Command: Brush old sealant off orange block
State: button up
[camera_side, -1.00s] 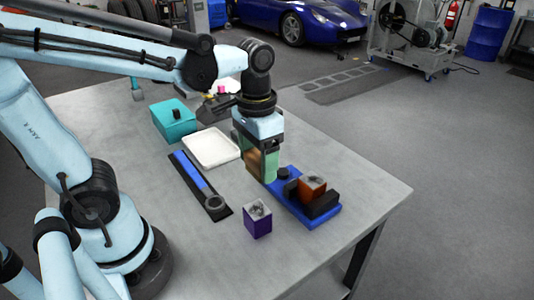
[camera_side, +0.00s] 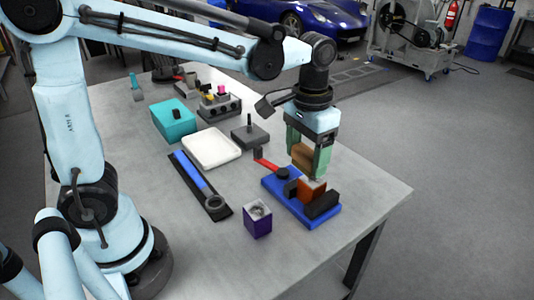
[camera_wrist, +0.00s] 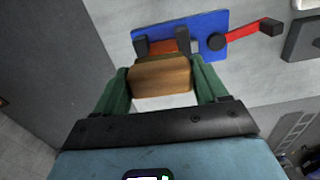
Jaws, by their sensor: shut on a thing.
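The orange block (camera_side: 311,193) sits between dark jaws on the blue fixture (camera_side: 276,184) near the table's right side. It also shows in the wrist view (camera_wrist: 164,47), partly behind the brush. My gripper (camera_side: 308,163) has green fingers and is shut on a wooden brush (camera_side: 302,157). The brush's wooden body fills the space between the fingers in the wrist view (camera_wrist: 160,76). The brush's pale lower end is right over the block's top; I cannot tell whether it touches. The old sealant on top is mostly hidden by the brush.
A red lever (camera_side: 266,164) sticks out from the blue fixture. A white tray (camera_side: 211,148), a teal box (camera_side: 174,121) and a dark stand with a post (camera_side: 250,134) are farther back.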

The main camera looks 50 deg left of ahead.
aim_at(305, 171)
notch_tip(305, 171, down, 4)
jog(key=shift+f, duration=0.2)
jog(key=shift+w+f, duration=0.25)
jog(key=shift+w, duration=0.8)
jog(key=shift+c, duration=0.8)
jog(key=shift+w, duration=1.9)
jog(key=shift+s+f, duration=0.1)
jog(key=shift+s, duration=2.8)
jog(key=shift+s+a, duration=0.1)
jog(key=shift+a, duration=0.2)
jog(key=shift+w, duration=2.7)
jog(key=shift+s, duration=2.7)
jog(key=shift+r, duration=4.2)
